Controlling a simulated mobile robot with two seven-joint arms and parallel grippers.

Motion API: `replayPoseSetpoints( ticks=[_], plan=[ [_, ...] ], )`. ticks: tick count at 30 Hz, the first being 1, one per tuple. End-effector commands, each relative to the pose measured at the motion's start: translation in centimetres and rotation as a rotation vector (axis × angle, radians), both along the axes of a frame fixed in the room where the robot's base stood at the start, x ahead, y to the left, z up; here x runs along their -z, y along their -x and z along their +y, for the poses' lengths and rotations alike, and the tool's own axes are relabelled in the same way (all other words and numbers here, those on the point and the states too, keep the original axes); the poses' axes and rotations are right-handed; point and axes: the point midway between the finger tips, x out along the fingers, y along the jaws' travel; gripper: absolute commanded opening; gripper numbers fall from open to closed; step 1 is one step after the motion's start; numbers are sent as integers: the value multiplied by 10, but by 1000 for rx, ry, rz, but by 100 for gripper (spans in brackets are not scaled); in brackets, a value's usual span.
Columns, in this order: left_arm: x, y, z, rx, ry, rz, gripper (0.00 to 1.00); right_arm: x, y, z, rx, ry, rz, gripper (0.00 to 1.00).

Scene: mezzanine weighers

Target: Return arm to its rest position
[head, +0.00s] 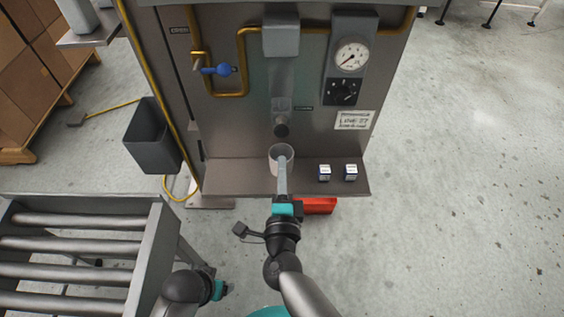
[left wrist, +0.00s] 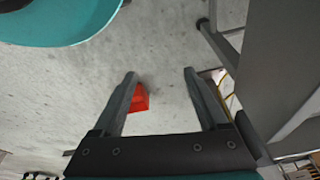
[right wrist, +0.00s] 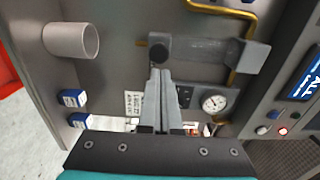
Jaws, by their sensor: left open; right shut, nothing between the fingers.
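My right gripper (head: 283,160) is shut and empty, reaching forward in front of the dispensing machine. In the head view its fingers overlap a pale cup (head: 277,152) on the machine's shelf. In the right wrist view the cup (right wrist: 75,40) stands apart to the left of the shut fingers (right wrist: 160,75), and the tips point at a dark round nozzle (right wrist: 160,50); I cannot tell the gap to it. My left gripper is low at the bottom of the head view, its fingers hard to make out there. The left wrist view shows its fingers (left wrist: 160,75) apart, with nothing between them but floor and part of a red object.
Two small blue-and-white boxes (head: 337,172) sit on the shelf (head: 235,178) right of the cup. A red object (head: 320,206) lies below the shelf. A roller conveyor (head: 140,270) stands left, a grey bin (head: 152,138) beyond it. The floor at right is clear.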

Motion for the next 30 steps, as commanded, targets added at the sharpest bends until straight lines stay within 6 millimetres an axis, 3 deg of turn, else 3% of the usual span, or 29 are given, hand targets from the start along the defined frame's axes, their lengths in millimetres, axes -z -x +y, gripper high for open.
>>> replayPoseSetpoints(
  ticks=[11,14,17,23,27,30],
  plan=[
    [4,1,1,0,0,2,76,9,2,-1,-26,64,20,0],
    [15,6,5,1,-7,9,76,34,8,-4,-90,211,71,0],
    [31,14,11,4,-16,17,76,74,24,-13,-195,429,159,0],
    [61,39,29,7,-34,25,76,170,84,-57,-462,868,399,0],
    [76,63,44,9,-47,34,76,228,149,-107,-677,1128,599,0],
    [82,80,55,9,-56,38,76,258,202,-148,-841,1279,743,0]
  ],
)
